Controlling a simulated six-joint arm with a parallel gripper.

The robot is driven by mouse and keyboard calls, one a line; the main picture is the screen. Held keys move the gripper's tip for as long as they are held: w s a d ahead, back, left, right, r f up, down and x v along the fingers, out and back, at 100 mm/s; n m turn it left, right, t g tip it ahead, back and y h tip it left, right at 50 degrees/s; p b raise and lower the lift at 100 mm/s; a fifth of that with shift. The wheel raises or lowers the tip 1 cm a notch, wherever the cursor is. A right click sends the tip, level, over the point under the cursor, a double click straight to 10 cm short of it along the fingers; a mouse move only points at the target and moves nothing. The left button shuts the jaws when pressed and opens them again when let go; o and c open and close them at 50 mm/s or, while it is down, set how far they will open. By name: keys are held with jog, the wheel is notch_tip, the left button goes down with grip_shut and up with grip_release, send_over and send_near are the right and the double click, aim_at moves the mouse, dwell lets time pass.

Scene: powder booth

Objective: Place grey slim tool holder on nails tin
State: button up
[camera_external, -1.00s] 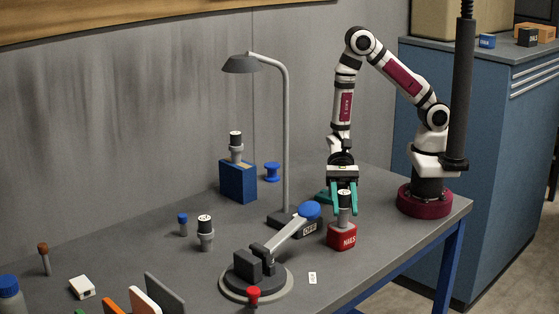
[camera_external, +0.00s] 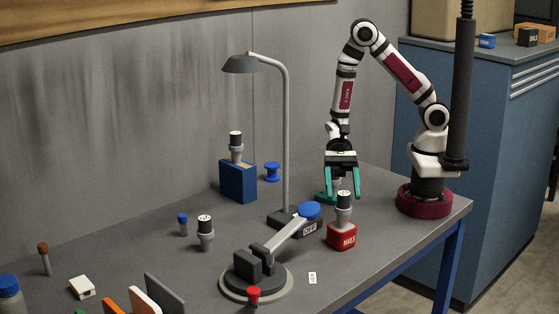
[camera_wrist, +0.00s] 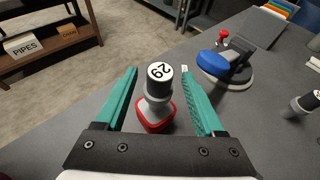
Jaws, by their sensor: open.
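A grey slim tool holder (camera_external: 343,212) with a black body and white top stands upright on the red nails tin (camera_external: 342,238) near the table's front edge. In the wrist view the holder (camera_wrist: 157,98), its top marked with a number, rises from the red tin (camera_wrist: 146,124). My gripper (camera_external: 342,197) is open, its teal fingers apart and empty. In the external view it is above and slightly behind the holder. In the wrist view the fingers (camera_wrist: 165,98) appear on either side of the holder without touching it.
A clamp with a blue-ended lever (camera_external: 290,234) stands left of the tin, and a lamp (camera_external: 287,140) behind it. Other holders stand on the table (camera_external: 206,236) and on a blue box (camera_external: 236,152). A small white tag (camera_external: 312,278) lies in front.

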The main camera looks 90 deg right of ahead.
jog(key=v, duration=0.7)
jog(key=s+d+r+n+g+h, duration=0.1)
jog(key=s+r+n+g+h, duration=0.2)
jog(key=s+r+n+h, duration=0.35)
jog(key=s+d+n+t+h, duration=0.2)
jog(key=s+d+n+h, duration=0.3)
jog(key=s+d, duration=0.3)
jog(key=shift+r+n+t, duration=0.4)
jog(key=shift+n, duration=0.05)
